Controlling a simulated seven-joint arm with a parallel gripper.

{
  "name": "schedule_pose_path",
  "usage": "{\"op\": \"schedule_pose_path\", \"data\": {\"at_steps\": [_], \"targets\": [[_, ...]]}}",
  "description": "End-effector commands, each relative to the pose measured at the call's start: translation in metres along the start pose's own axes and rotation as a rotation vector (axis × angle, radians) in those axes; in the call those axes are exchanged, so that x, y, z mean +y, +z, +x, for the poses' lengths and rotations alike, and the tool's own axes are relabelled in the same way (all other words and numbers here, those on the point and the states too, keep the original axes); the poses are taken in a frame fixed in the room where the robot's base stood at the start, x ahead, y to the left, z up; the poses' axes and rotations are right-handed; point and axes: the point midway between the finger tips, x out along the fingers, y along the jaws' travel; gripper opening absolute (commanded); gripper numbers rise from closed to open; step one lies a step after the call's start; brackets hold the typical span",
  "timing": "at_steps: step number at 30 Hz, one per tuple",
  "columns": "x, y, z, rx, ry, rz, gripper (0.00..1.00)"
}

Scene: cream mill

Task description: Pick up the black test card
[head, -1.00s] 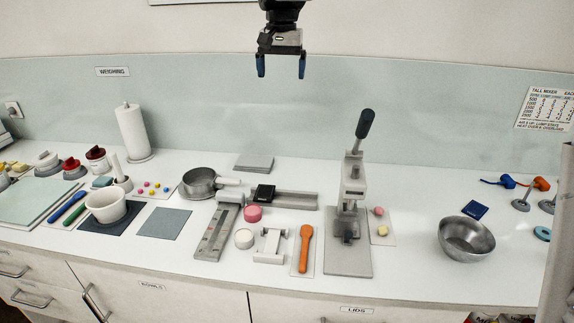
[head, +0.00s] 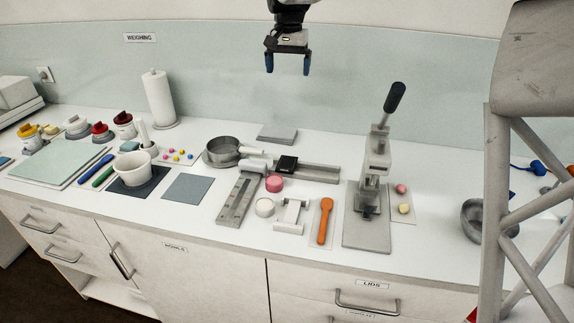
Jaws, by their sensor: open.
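My gripper (head: 288,71) is open and empty, with blue fingertips pointing down. It hangs high in front of the back wall, well above the counter. A small black square piece (head: 287,163) lies on the grey rail (head: 318,172) at the middle of the counter; I cannot tell for sure whether it is the black test card. A dark flat square (head: 122,185) lies under the white bowl (head: 132,166) at the left, partly covered by it.
A lever press (head: 375,180) with a tall handle stands right of the rail. A pale lattice frame (head: 495,180) blocks much of the right side and partly hides a metal bowl (head: 474,215). A pan (head: 221,151), a pink puck (head: 275,183) and an orange spoon (head: 325,222) lie near the rail.

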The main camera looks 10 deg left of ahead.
Motion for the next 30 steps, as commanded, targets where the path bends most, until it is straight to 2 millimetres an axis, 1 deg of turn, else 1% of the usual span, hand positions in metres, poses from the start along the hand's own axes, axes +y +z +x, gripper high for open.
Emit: {"op": "schedule_pose_path", "data": {"at_steps": [1, 2, 5, 6, 8, 9, 10, 13, 14, 15, 16, 18, 21, 30], "targets": [[0.0, 0.0, 0.015, -0.002, 0.001, 0.0, 0.94], [0.0, 0.0, 0.023, -0.002, 0.001, 0.0, 0.94], [0.0, 0.001, 0.056, -0.004, 0.002, 0.0, 0.94], [0.001, 0.001, 0.071, -0.004, 0.002, 0.0, 0.94], [0.001, 0.001, 0.093, -0.004, 0.002, 0.0, 0.94], [0.0, 0.001, 0.112, -0.004, 0.002, 0.0, 0.94], [0.001, 0.001, 0.124, -0.004, 0.002, 0.0, 0.94], [0.001, 0.001, 0.17, -0.005, 0.002, 0.0, 0.94], [0.001, 0.001, 0.182, -0.005, 0.002, 0.0, 0.94], [0.0, 0.001, 0.199, -0.004, 0.002, 0.0, 0.94], [0.0, 0.0, 0.208, -0.003, 0.001, 0.0, 0.94], [0.0, 0.0, 0.222, -0.001, 0.0, 0.0, 0.94], [0.0, 0.0, 0.231, 0.002, -0.001, 0.0, 0.94], [0.0, 0.0, 0.232, 0.001, -0.001, 0.0, 0.94]]}}
